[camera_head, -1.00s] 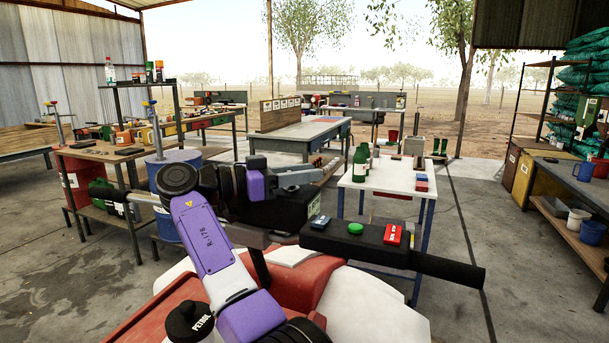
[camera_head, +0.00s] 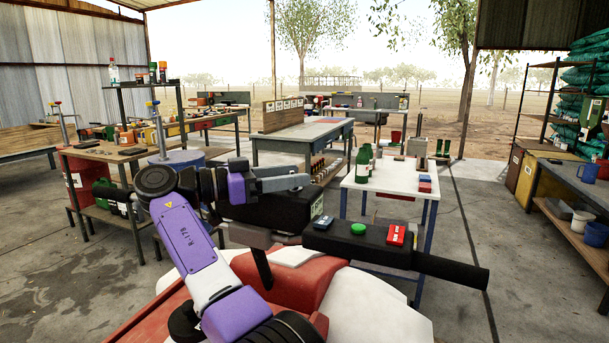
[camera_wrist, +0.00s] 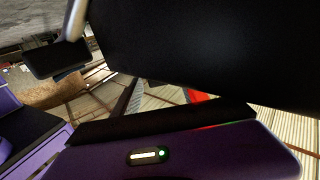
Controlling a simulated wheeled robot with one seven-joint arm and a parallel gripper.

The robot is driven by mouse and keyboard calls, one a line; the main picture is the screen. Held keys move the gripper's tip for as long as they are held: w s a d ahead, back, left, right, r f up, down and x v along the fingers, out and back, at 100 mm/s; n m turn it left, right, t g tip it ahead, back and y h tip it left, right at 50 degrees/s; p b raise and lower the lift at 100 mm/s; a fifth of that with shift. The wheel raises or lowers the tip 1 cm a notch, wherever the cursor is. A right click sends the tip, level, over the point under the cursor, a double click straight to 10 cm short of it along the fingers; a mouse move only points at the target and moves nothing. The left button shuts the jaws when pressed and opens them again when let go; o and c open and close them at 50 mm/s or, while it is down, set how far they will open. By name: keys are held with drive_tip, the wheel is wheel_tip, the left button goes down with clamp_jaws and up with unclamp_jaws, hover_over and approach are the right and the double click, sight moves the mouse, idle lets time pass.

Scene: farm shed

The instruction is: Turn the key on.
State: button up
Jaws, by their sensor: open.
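My gripper (camera_head: 284,183) is at the end of the purple arm, above and just behind the black housing (camera_head: 285,212) of the red and white vehicle in the head view. Its jaws are open and nothing shows between them. The key cannot be made out in either view; the gripper, the arm or the housing may hide it. In the wrist view a large black surface (camera_wrist: 200,45), which I cannot identify for sure, fills the upper right, close to the camera. The purple gripper body (camera_wrist: 190,155) with a small green light lies along the bottom.
Behind stands a white table (camera_head: 395,185) with green bottles. Benches are at the left and shelves at the right.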

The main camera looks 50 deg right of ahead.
drive_tip(key=shift+v, duration=1.95)
